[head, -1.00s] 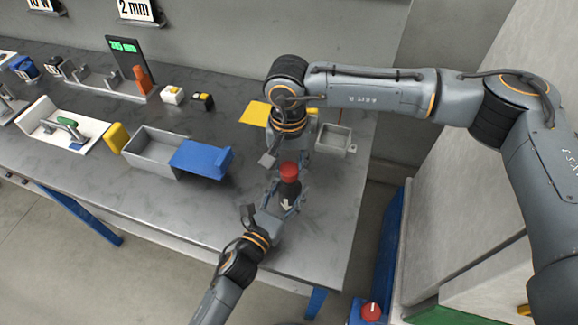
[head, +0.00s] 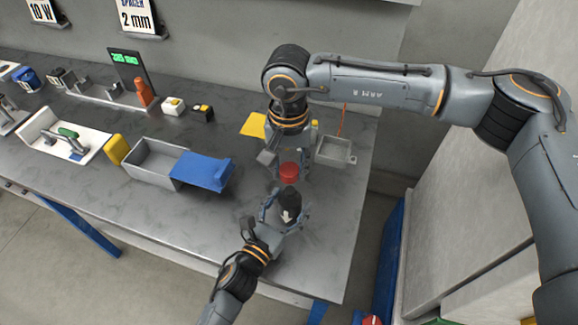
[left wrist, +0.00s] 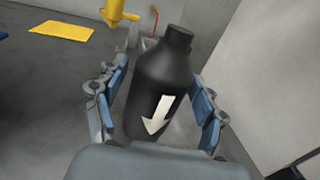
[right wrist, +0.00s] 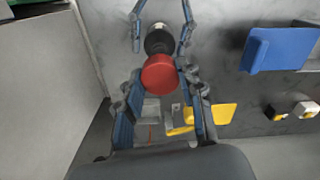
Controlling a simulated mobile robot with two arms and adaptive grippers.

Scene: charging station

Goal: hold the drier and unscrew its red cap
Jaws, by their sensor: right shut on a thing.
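The drier (head: 290,205) is a black bottle with a white arrow, upright at the bench's front right. In the left wrist view the bottle (left wrist: 158,85) shows a bare black neck with no cap on it. My left gripper (head: 286,200) is open around the bottle, with gaps visible beside it. My right gripper (head: 288,164) is shut on the red cap (head: 289,172) and holds it just above the bottle. The cap also shows between the fingers in the right wrist view (right wrist: 159,74), hiding part of the bottle.
A grey bin (head: 150,157) with a blue piece (head: 203,170) at its right end stands left of the bottle. A small grey tray (head: 334,152) and a yellow sheet (head: 254,125) lie behind. Bare bench lies left of the bottle; the bench's right edge is close.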

